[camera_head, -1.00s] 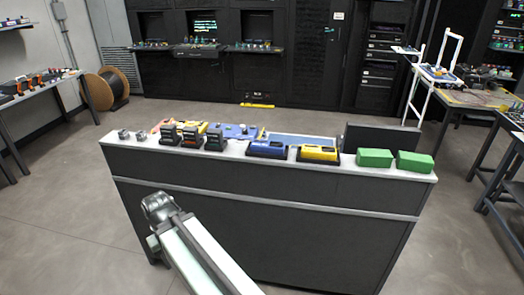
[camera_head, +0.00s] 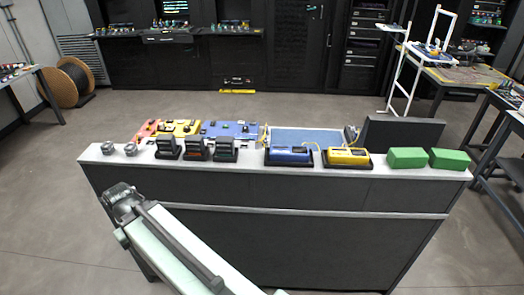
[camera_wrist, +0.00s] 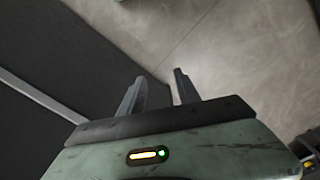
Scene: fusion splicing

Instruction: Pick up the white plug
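I cannot make out a white plug in either view. A counter (camera_head: 330,178) with a white top stands in front of me in the head view, with small devices along it. My arm reaches up from the bottom in front of the counter's left part, its end near the counter's front face. In the wrist view my gripper (camera_wrist: 157,88) has its two fingers apart with nothing between them. Below and beyond the fingers are the grey floor and the counter's dark side.
The counter holds small grey parts (camera_head: 130,149), dark devices (camera_head: 196,149), a blue device (camera_head: 289,155), a yellow device (camera_head: 347,156) and green blocks (camera_head: 406,158). Red, yellow and blue panels lie behind. A cable spool (camera_head: 72,84) stands at the left. Floor around the counter is open.

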